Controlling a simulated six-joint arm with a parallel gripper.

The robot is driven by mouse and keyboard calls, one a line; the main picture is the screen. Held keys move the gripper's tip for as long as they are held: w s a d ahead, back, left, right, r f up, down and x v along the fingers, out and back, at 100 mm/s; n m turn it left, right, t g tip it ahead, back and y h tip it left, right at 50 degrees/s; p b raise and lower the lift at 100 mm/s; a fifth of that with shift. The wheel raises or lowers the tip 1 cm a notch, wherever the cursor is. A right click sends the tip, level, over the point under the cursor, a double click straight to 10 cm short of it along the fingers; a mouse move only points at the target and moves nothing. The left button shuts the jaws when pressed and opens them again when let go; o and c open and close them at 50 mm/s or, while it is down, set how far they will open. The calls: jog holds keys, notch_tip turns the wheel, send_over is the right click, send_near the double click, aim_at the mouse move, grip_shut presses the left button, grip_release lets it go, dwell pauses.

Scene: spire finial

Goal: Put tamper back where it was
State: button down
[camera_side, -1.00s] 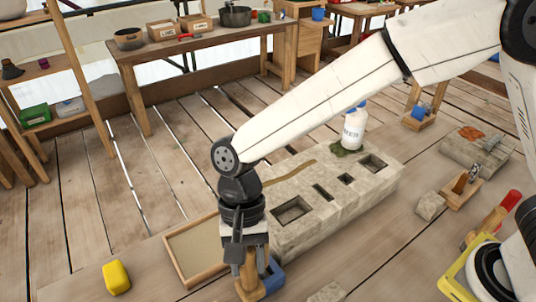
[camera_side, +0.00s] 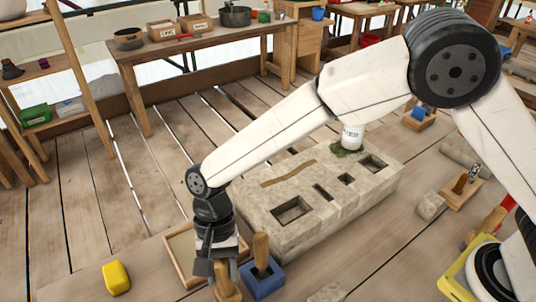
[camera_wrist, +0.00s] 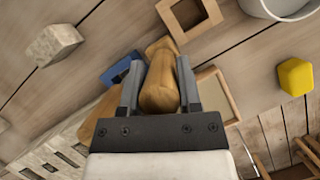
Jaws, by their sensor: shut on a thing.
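My gripper (camera_side: 222,262) is shut on the wooden tamper (camera_side: 227,287) at the front of the bench, near the bottom edge of the side view. The tamper hangs below the fingers, and its lower end is partly cut off or hidden there. In the wrist view the tamper (camera_wrist: 160,85) is between the two fingers (camera_wrist: 159,66). A square wooden frame with an opening (camera_wrist: 211,16) lies just beyond its far end in the wrist view. I cannot tell whether the tamper touches anything below.
A blue holder (camera_side: 263,285) with a wooden handle (camera_side: 261,250) stands close right of my gripper. A shallow sand tray (camera_side: 180,245) is behind it. The stone block (camera_side: 330,205) with recesses is behind right. A yellow block (camera_side: 116,277) lies left, with bare bench around it.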

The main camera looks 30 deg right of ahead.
aim_at(225, 289)
jog(key=shift+f, duration=1.75)
jog(key=shift+c, duration=1.5)
grip_release()
jog(key=shift+r, duration=0.1)
jog(key=v, duration=1.2)
jog(key=shift+r, duration=0.1)
